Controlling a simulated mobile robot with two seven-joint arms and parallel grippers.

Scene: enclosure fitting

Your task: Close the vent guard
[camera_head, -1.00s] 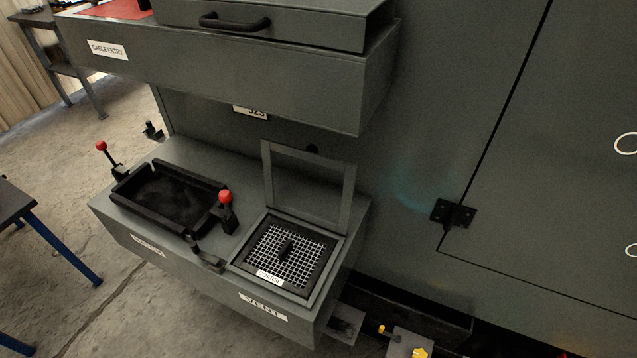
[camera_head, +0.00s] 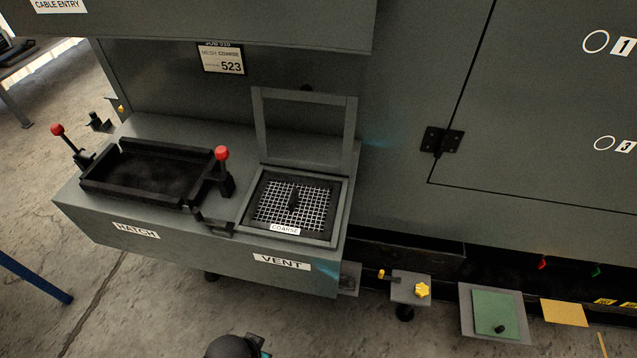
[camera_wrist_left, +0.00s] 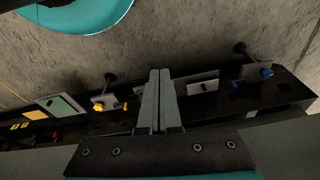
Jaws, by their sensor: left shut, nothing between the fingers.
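The vent guard (camera_head: 257,128) is a grey hinged frame at the back of the vent opening. It stands raised, nearly upright. Below it, a mesh panel (camera_head: 320,211) with a black handle and a COARSE label lies in the vent recess, beside the VENT label (camera_head: 282,262). My left gripper (camera_wrist_left: 160,74) shows in the left wrist view with its two fingers together and nothing between them. It is not clearly seen in the head view, where only a dark rounded part shows at the bottom edge. My right gripper is not in view.
A black hatch tray (camera_head: 150,176) with red-knobbed clamps (camera_head: 222,153) sits left of the vent. A grey overhang (camera_head: 210,25) juts out above. A small bracket with a yellow knob (camera_head: 422,290) and a green plate (camera_head: 495,313) stand low at the right.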

